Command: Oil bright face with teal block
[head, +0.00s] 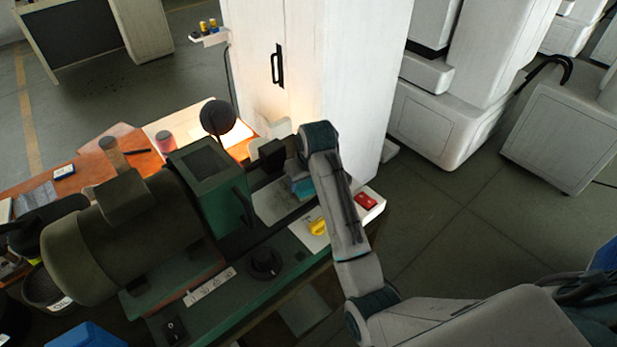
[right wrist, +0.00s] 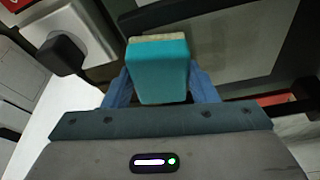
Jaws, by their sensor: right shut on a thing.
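My right gripper (right wrist: 160,84) is shut on the teal block (right wrist: 158,76), with one blue finger on each side. A pale tan layer shows along the block's far edge. In the head view a bit of the teal block (head: 303,188) shows left of my right forearm, which hides most of the gripper. A grey flat plate (head: 277,207) lies on the green machine just below and left of the block. I cannot tell whether the block touches it, or which surface is the bright face. My left gripper is not in view.
The green machine (head: 212,190) with a large drum motor (head: 125,245) fills the left. A yellow item (head: 318,227) and a red item (head: 366,201) lie near my right arm. A white cabinet (head: 345,75) stands behind. Open floor (head: 450,240) lies to the right.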

